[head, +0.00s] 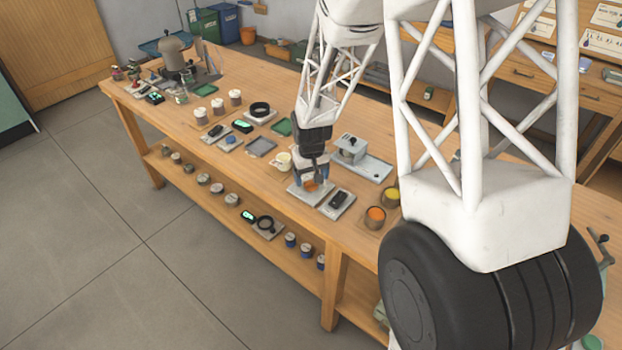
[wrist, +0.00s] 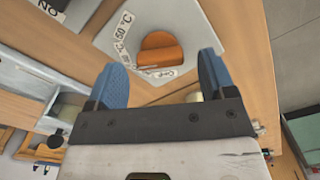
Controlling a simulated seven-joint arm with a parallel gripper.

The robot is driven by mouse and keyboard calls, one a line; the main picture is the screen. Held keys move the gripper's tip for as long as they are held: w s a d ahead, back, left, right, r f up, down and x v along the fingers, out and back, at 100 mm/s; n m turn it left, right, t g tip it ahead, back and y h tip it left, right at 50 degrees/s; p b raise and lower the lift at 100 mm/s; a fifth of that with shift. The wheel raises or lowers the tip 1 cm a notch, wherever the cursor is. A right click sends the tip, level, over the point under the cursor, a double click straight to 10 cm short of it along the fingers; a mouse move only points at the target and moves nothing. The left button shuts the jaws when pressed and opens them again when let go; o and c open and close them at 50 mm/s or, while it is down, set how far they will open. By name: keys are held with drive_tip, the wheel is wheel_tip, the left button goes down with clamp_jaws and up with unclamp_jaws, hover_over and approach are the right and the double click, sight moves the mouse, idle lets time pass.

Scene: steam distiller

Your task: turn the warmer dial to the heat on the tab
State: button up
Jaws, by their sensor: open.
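The warmer dial is an orange-brown knob (wrist: 160,50) on a pale grey plate (wrist: 195,22) in the wrist view. A label reading "60 °C" (wrist: 123,24) is on the plate left of the knob, and other labels are cut off or hard to read. In the head view the orange knob (head: 311,186) is small, on its plate (head: 297,193) near the bench's front edge. My gripper (wrist: 158,76) is open, its blue fingers spread wider than the knob, with nothing between the tips. In the head view my gripper (head: 311,174) is just above the knob. I cannot make out a tab.
A plate with a black switch (head: 339,199) stands right of the dial plate. A grey device (head: 350,150) is behind it. A cream cup (head: 283,161) is to the left. Tins with orange (head: 376,215) and yellow (head: 392,193) contents stand to the right.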

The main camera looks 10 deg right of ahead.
drive_tip(key=shift+f, duration=0.7)
drive_tip(key=shift+c, duration=0.2)
drive_tip(key=c, duration=0.9)
drive_tip(key=shift+m, duration=0.4)
drive_tip(key=m, duration=0.8)
